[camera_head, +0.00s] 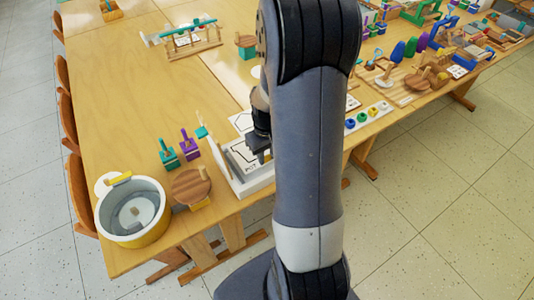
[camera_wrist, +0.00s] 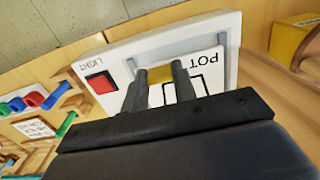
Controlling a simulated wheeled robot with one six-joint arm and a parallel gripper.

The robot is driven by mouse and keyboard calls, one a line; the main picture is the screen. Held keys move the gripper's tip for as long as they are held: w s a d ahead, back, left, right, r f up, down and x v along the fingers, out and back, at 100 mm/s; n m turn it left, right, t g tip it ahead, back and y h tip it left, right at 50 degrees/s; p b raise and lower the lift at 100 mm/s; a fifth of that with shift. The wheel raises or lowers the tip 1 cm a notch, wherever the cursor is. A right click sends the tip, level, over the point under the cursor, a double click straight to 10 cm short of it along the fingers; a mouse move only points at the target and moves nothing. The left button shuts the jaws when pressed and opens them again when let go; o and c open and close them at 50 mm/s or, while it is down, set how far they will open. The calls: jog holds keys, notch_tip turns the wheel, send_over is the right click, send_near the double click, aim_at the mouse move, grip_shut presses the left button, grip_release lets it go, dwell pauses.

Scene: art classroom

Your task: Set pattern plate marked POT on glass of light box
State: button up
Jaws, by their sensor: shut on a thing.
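The white light box (camera_head: 262,183) stands at the table's near edge in the head view. In the wrist view, the light box (camera_wrist: 122,62) shows the word LIGHT and a red switch (camera_wrist: 101,83). The white plate marked POT (camera_wrist: 205,72) lies over the glass area, within the box's outline; the plate also shows in the head view (camera_head: 238,160). My gripper (camera_wrist: 163,78) is shut on a yellow grip piece of the plate; the gripper (camera_head: 260,153) is partly hidden by my arm in the head view. I cannot tell whether the plate touches the glass.
A round tub (camera_head: 133,215) with a yellow band and a round wooden piece (camera_head: 190,187) stand left of the light box. Teal (camera_head: 168,156) and purple (camera_head: 189,148) handled blocks stand behind. A tray of coloured knobs (camera_head: 368,117) lies right. The table's left middle is clear.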

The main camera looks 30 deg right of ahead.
jog(key=shift+f, duration=0.2)
dwell(0.5)
jog(key=shift+f+b, duration=0.6)
jog(key=shift+b, duration=0.1)
jog(key=shift+f+b, duration=0.55)
jog(key=shift+f, duration=0.05)
dwell(0.7)
jog(key=o, duration=1.1)
jog(key=shift+c, duration=0.2)
notch_tip(320, 180, up, 11)
jog(key=shift+f, duration=0.1)
jog(key=shift+f, duration=0.1)
dwell(0.3)
